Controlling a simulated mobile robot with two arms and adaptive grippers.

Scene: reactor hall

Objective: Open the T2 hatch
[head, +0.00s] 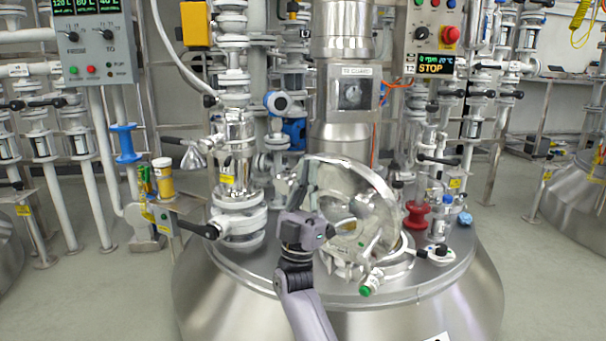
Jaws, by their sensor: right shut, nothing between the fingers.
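The T2 hatch lid (375,200) is a round, shiny dome on top of the steel vessel (250,270). It stands tilted up, with its round face turned toward the left and front. Below it to the right is the hatch's ring (398,264), partly hidden by the lid. A green-ended handle (368,288) sticks out at the ring's front. My right gripper (306,185) is shut and empty at the lid's left edge, fingers pointing up. I cannot tell whether it touches the lid. My left gripper is not in view.
A steel column with a guard window (354,93) rises behind the lid. A valve stack (238,165) stands left of my gripper. A red handwheel (417,214) and a blue knob (464,219) are at the right. A control box with a red button (451,34) hangs above right.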

